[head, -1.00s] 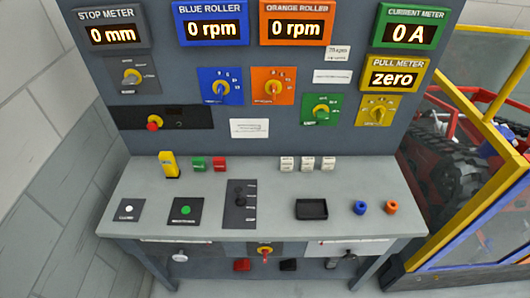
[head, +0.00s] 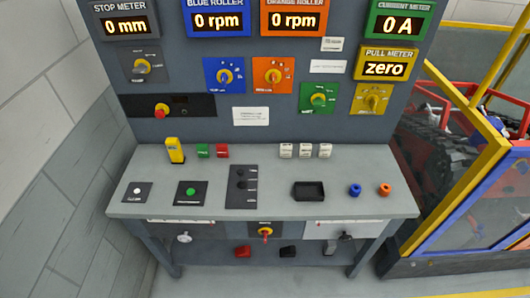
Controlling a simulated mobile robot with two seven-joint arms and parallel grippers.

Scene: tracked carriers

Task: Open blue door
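A blue-framed panel with a see-through middle (head: 484,204) stands at the right of the head view, beside a yellow slanted post (head: 452,180). It looks like the blue door, and it appears shut; its right part runs out of the picture. No handle or latch on it can be made out. Neither of my grippers shows in the head view.
A grey control desk (head: 300,208) with a tall panel of meters and knobs (head: 300,135) fills the middle. A red vehicle with dark tracks (head: 440,150) sits behind the yellow frame. A grey block wall (head: 50,150) closes off the left. Some floor shows at the bottom right.

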